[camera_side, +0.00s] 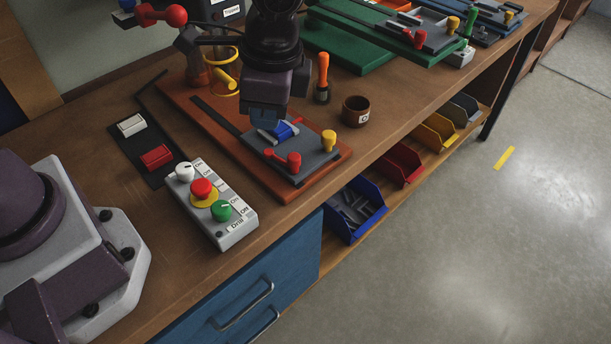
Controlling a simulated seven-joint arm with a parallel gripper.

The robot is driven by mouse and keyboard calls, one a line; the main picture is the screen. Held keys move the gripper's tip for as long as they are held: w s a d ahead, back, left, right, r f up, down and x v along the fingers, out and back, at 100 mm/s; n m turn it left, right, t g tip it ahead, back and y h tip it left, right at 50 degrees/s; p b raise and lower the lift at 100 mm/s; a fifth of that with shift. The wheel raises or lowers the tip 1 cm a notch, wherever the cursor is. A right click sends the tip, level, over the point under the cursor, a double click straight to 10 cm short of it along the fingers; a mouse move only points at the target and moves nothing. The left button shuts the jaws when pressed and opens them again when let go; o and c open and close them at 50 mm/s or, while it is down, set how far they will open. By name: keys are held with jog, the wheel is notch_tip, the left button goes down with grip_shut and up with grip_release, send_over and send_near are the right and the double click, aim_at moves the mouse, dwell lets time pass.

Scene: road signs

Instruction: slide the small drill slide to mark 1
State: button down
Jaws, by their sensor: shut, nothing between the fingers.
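A grey slide plate (306,158) sits on an orange-brown base (190,104) near the table's front edge. It carries a blue part (284,129), a red-knobbed lever (290,160) and a yellow knob (329,141). A dark rail strip runs from it toward the back left. My gripper (267,122) is shut, pointing down at the slide's back end, close to the blue part. I cannot tell whether it touches the slide. My arm hides part of the base and the drill stand behind. No numbered mark is readable, so mark 1 cannot be picked out.
A control box (217,205) labelled Drill, with white, red and green knobs, stands left of the base. An orange-handled screwdriver (322,78) and a brown cup (355,110) stand to the right. A green base (350,52) with another slide lies behind. Coloured bins hang below the edge.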

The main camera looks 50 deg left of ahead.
aim_at(248, 139)
jog(key=w+d+f+m+y, duration=0.2)
jog(key=w+d+f+m, duration=0.55)
jog(key=f, duration=0.25)
jog(key=shift+m, duration=0.65)
jog(key=x, duration=0.3)
jog(key=a+x, duration=0.1)
jog(key=x, duration=0.3)
jog(key=a+x, duration=0.1)
jog(key=x, duration=0.2)
jog(key=shift+s+a+r, duration=0.15)
jog(key=shift+r, duration=0.1)
jog(key=shift+a, duration=0.7)
jog(key=a, duration=1.6)
jog(key=shift+a, duration=0.35)
